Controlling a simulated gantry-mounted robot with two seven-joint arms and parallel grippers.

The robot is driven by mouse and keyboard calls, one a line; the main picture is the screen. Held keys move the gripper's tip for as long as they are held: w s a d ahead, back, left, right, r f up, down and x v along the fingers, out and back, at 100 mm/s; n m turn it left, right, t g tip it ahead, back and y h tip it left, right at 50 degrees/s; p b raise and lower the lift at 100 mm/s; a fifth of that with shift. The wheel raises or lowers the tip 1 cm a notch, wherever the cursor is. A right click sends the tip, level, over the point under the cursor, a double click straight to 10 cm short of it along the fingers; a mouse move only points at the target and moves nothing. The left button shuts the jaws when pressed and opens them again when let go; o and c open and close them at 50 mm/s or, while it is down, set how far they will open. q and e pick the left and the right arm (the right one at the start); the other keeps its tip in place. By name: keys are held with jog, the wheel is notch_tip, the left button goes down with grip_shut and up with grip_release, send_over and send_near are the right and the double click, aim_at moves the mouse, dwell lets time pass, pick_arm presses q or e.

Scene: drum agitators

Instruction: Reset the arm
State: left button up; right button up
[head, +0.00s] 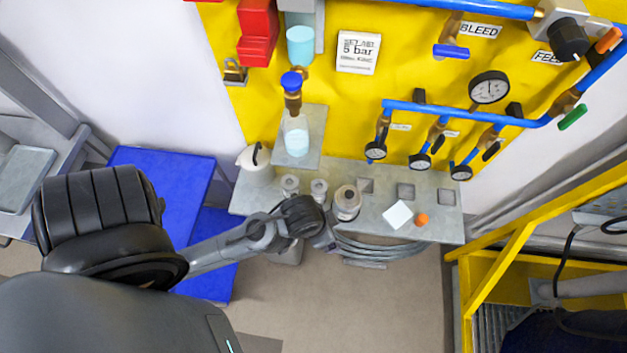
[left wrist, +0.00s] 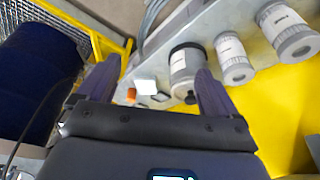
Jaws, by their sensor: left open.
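My left arm comes in from the left in the head view and reaches to the front edge of a grey shelf (head: 430,225). My left gripper (head: 325,238) is small and partly hidden by its own wrist there. In the left wrist view my left gripper (left wrist: 157,88) has its two dark fingers spread wide, with nothing held between them. Beyond the fingers are a labelled canister (left wrist: 185,65), a white block (left wrist: 145,86) and a small orange piece (left wrist: 131,94). My right gripper shows in neither view.
The canister (head: 347,202), white block (head: 398,214) and orange piece (head: 422,219) are on the shelf near the gripper. Coiled grey hose (head: 380,248) hangs below. A yellow panel (head: 405,60) with blue pipes and gauges stands behind; a yellow rail (head: 500,270) is right. Floor in front looks clear.

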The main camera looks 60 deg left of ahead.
pick_arm(q)
jog(key=s, duration=0.1)
jog(key=s+r, duration=0.1)
jog(key=s+a, duration=0.1)
jog(key=shift+r+m, duration=0.25)
jog(key=shift+m, duration=0.05)
jog(key=shift+r, duration=0.15)
notch_tip(320, 180, up, 15)
jog(key=p, duration=1.4)
jog(key=shift+f+p, duration=0.2)
jog(key=shift+p, duration=0.2)
jog(key=shift+f, duration=0.15)
dwell(0.6)
dwell(0.4)
